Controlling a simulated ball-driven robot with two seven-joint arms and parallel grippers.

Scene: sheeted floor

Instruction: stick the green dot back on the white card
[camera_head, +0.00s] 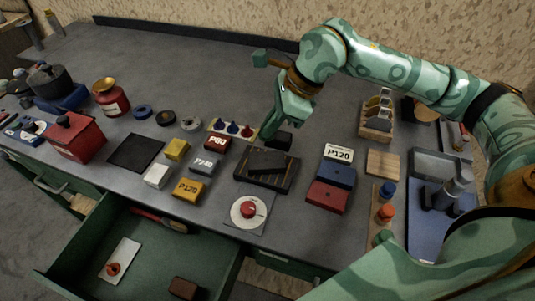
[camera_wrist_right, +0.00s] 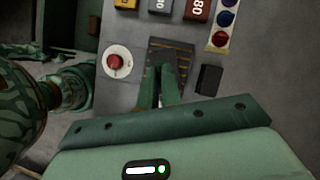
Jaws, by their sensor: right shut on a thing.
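A pale card with two blue dots and a red one (camera_head: 239,135) lies flat on the bench, just left of my right gripper; its dots also show at the top right of the wrist view (camera_wrist_right: 216,46). A white card (camera_head: 127,249) with a red-orange round thing on it lies in the open drawer. My right gripper (camera_head: 269,132) points down over the bench, behind the dark tray. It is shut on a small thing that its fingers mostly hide. I cannot make out a loose green dot in either view. My left gripper is not in view.
A dark tray with a dark block (camera_head: 267,162) lies in front of the gripper, with a black block (camera_head: 281,140) beside it. Labelled blocks (camera_head: 189,189) stand to the left. A white disc with a red knob (camera_head: 238,220) is nearer. The drawer (camera_head: 190,254) stands open.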

